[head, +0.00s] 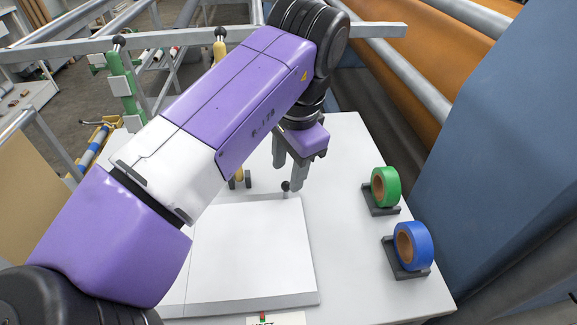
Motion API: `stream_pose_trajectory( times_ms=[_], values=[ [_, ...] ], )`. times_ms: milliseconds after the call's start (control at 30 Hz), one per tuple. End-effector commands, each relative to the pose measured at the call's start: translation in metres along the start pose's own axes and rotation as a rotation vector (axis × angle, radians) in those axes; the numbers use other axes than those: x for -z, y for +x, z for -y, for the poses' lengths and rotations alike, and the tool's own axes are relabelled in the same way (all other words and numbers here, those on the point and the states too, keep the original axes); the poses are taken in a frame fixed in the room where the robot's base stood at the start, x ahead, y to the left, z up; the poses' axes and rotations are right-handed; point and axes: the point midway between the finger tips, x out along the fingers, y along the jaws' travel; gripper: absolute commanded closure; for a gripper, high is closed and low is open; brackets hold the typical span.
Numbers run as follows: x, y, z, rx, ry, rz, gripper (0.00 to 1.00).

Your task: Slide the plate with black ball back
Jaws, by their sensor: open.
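The white plate (255,250) lies flat on the white table, its left part hidden behind my arm. A small black ball (286,186) stands on a short post at the plate's far edge. My gripper (288,174) points down over that edge with its two grey fingers apart. The fingertips are at or just above the ball, one very close to it; I cannot tell whether they touch or whether the ball is between them.
Rolls of green tape (385,186) and blue tape (413,245) stand in dark holders on the right of the table (345,150). A green lever (122,80) and a yellow lever (219,48) stand behind. A large blue panel (500,150) borders the right side.

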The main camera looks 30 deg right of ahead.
Motion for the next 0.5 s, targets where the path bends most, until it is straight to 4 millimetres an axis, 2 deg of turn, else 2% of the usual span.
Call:
stream_pose_trajectory(
  times_ms=[33,200,500],
  values=[
    [0.0,0.013,-0.001,0.001,0.0,0.001,0.57],
    [0.0,0.033,-0.001,0.0,-0.001,0.0,0.57],
    [0.0,0.046,0.0,0.0,-0.001,-0.001,0.57]
  ],
)
